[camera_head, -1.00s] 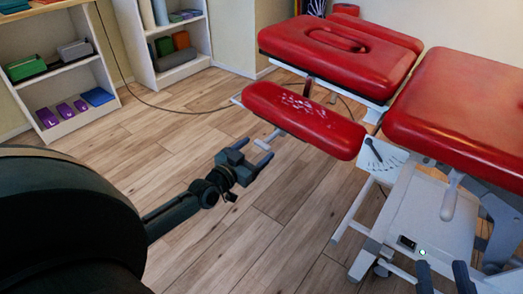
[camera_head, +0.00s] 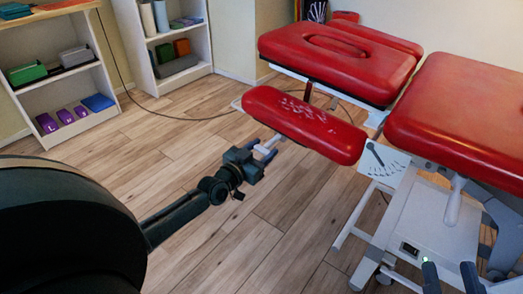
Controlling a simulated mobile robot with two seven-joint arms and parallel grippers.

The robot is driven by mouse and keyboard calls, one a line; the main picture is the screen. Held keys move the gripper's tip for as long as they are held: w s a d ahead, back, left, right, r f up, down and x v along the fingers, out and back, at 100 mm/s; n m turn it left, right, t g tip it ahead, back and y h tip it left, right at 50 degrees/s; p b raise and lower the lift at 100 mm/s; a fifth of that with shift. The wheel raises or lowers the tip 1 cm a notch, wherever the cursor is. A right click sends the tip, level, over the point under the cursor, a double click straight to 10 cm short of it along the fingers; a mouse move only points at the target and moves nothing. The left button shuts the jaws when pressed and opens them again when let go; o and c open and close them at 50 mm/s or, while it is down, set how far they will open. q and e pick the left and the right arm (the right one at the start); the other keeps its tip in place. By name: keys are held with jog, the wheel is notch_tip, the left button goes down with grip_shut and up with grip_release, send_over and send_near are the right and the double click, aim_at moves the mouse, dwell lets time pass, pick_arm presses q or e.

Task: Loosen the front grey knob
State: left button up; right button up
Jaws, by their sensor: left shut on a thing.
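The front grey knob (camera_head: 267,148) is a small pale grey handle on a short stem under the front edge of the narrow red armrest pad (camera_head: 305,122) of the treatment table. My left gripper (camera_head: 264,146) reaches in from the left and is shut on this knob, with its dark fingers on either side covering part of it. My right gripper (camera_head: 451,275) shows only as two dark fingertips at the bottom right edge; they stand apart with nothing visible between them.
The red headrest (camera_head: 340,58) and main red cushion (camera_head: 465,105) sit behind and right of the armrest. A white angle plate (camera_head: 382,160) and the white table frame (camera_head: 420,225) stand below. White shelves (camera_head: 70,105) are at the back left. The wooden floor between is clear.

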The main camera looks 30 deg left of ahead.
pick_arm(q)
jog(key=shift+c, duration=1.2)
jog(key=n+p, duration=0.1)
jog(key=n, duration=0.8)
jog(key=shift+a+f, duration=0.1)
jog(key=n, duration=0.3)
jog(key=shift+n, duration=0.3)
jog(key=n, duration=0.3)
jog(key=shift+f+b, duration=0.1)
jog(key=shift+b, duration=0.25)
jog(key=shift+n, duration=0.9)
pick_arm(e)
jog(key=shift+r, duration=0.1)
pick_arm(q)
jog(key=shift+n, duration=0.4)
pick_arm(e)
jog(key=shift+w, duration=0.1)
